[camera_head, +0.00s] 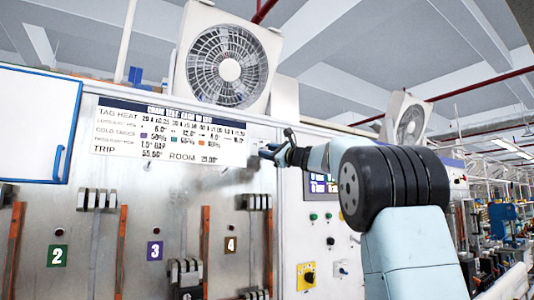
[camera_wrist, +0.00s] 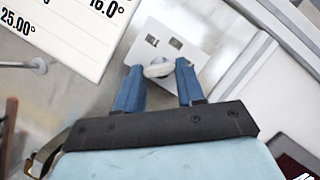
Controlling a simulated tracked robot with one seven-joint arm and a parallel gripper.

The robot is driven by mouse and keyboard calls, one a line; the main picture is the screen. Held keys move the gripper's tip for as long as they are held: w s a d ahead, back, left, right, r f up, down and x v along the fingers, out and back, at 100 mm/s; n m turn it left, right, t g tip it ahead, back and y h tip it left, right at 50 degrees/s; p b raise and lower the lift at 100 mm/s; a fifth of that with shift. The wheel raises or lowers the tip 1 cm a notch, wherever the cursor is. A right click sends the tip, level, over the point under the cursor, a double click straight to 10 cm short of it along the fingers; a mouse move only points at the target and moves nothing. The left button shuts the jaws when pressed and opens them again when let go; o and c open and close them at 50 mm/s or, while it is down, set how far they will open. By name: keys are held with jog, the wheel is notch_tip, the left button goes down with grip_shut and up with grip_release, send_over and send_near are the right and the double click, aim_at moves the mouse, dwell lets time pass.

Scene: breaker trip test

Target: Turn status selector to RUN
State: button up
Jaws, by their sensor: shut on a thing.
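My gripper (camera_head: 270,151) reaches to the panel at the right end of the printed sign. In the wrist view, the two blue fingers of my gripper (camera_wrist: 157,76) are shut on a small rounded pale knob (camera_wrist: 159,69), one finger on each side. The knob stands in front of a white plate (camera_wrist: 196,55) with two dark squares. I cannot read a RUN mark or tell the knob's setting. In the head view my gripper hides the knob. A yellow and black rotary switch (camera_head: 306,276) sits lower on the white cabinet.
The printed sign (camera_head: 168,131) lies left of my gripper. Numbered breaker bays with grey handles (camera_head: 97,199) and orange bars (camera_head: 121,250) fill the panel below. A lit screen (camera_head: 322,184) and small buttons are right of my gripper. A fan (camera_head: 228,66) stands above.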

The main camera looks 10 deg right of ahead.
jog(key=n+g, duration=0.2)
jog(key=n, duration=0.3)
jog(key=n+g, duration=0.2)
jog(key=n, duration=0.3)
jog(key=shift+w, duration=0.1)
jog(key=shift+d, duration=0.1)
dwell(0.5)
jog(key=o, duration=1)
jog(key=shift+r, duration=0.2)
jog(key=shift+o, duration=0.2)
jog(key=shift+d, duration=0.1)
jog(key=v, duration=1.3)
jog(key=shift+s+d, duration=0.25)
